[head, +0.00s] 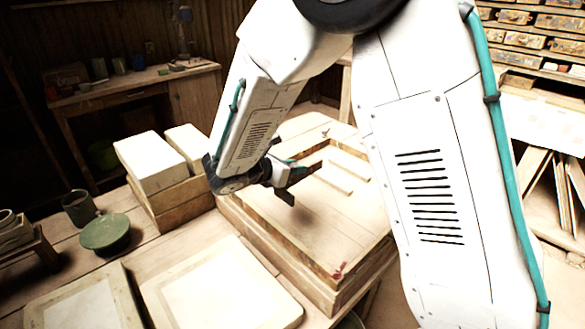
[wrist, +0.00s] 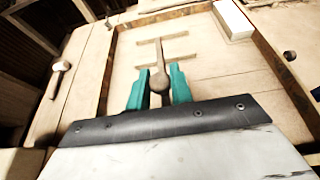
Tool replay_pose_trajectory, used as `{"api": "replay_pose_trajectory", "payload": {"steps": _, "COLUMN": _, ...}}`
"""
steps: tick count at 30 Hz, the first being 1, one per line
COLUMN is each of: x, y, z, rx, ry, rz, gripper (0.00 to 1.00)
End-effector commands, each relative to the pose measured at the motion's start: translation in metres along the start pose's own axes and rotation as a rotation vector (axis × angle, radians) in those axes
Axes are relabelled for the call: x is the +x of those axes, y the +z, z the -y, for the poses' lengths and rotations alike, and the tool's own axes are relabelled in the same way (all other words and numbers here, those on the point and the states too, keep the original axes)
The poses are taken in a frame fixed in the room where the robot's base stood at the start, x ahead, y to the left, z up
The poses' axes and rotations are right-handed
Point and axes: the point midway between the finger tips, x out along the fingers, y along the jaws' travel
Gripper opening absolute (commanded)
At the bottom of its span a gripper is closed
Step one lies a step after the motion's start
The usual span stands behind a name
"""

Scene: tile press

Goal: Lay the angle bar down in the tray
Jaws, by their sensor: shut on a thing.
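My gripper (head: 288,177) hangs over the tray (head: 275,240), near its left side in the head view. In the wrist view its two teal fingers (wrist: 158,88) are closed on the angle bar (wrist: 158,55), a brown bar running away from the camera with a rounded near end. In the head view the angle bar (head: 303,172) looks dark, with a part hanging down. It appears to be above the tray floor, not clearly touching it. The tray has a brown rim (wrist: 104,70) and a pale floor. My wrist hides part of the bar.
Two pale strips (head: 333,178) lie in the tray. A white block (wrist: 233,20) is at the tray's far right in the wrist view, and a mallet (wrist: 60,72) is outside on the left. Pale blocks (head: 150,162), a green round-topped object (head: 105,232) and slabs (head: 220,285) surround the tray.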

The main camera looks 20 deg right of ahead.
Motion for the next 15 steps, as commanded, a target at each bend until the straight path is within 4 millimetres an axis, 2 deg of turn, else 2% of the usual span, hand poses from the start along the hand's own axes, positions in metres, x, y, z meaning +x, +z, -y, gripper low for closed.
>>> {"api": "replay_pose_trajectory", "payload": {"steps": 4, "x": -0.005, "y": -0.006, "z": 0.003, "rx": 0.008, "ry": -0.02, "rz": 0.001, "gripper": 0.0}}
{"api": "replay_pose_trajectory", "payload": {"steps": 15, "x": 0.006, "y": -0.033, "z": 0.003, "rx": 0.007, "ry": -0.018, "rz": 0.001, "gripper": 0.0}}
